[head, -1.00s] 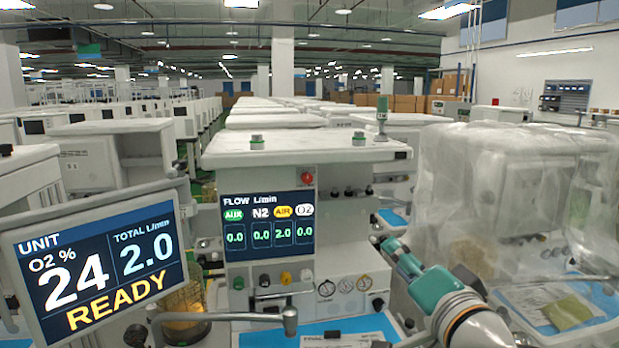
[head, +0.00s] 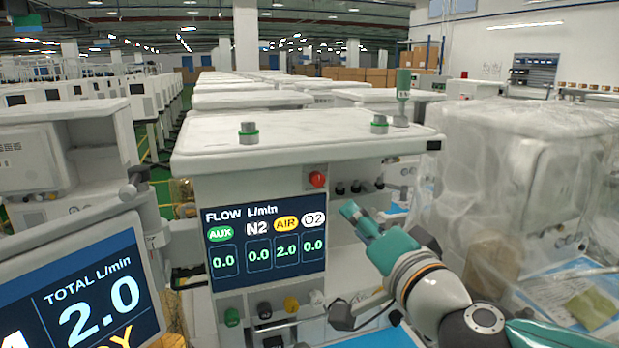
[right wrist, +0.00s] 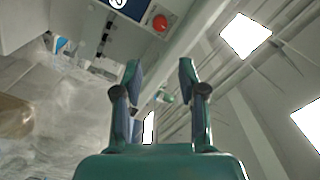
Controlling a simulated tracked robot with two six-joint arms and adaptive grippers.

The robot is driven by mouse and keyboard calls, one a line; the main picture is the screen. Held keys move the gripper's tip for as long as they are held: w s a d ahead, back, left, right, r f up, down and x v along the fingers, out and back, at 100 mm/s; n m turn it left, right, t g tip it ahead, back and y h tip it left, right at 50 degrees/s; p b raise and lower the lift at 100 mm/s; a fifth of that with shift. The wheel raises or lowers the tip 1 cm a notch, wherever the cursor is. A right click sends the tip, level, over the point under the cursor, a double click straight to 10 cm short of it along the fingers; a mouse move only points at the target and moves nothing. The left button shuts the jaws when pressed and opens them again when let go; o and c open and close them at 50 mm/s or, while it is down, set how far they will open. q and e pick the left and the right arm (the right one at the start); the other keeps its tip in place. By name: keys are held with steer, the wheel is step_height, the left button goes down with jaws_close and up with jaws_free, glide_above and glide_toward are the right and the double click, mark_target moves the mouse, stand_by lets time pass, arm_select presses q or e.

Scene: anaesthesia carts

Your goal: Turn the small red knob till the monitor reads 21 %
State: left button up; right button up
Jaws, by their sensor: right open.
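The small red knob (head: 317,179) sits on the cart's front, above the right end of the flow display (head: 265,241). It also shows in the right wrist view (right wrist: 160,23), beyond the fingertips. The flow display reads AUX 0.0, N2 0.0, AIR 2.0, O2 0.0. The monitor (head: 88,285) at lower left is cut off by the frame; it shows TOTAL 2.0 L/min, and its O2 % number is out of view. My right gripper (head: 352,212) is below and right of the knob, apart from it. Its fingers (right wrist: 160,82) are spread and empty. My left gripper is not in view.
A row of green, black, yellow and white knobs (head: 291,304) sits under the display. A plastic-covered cart (head: 520,180) stands to the right. Other carts fill the background.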

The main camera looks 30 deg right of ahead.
mark_target(319, 182)
steer(key=b+x, duration=0.1)
steer(key=x, duration=0.7)
steer(key=b+x, duration=0.1)
steer(key=x, duration=0.7)
steer(key=shift+w+d, duration=0.35)
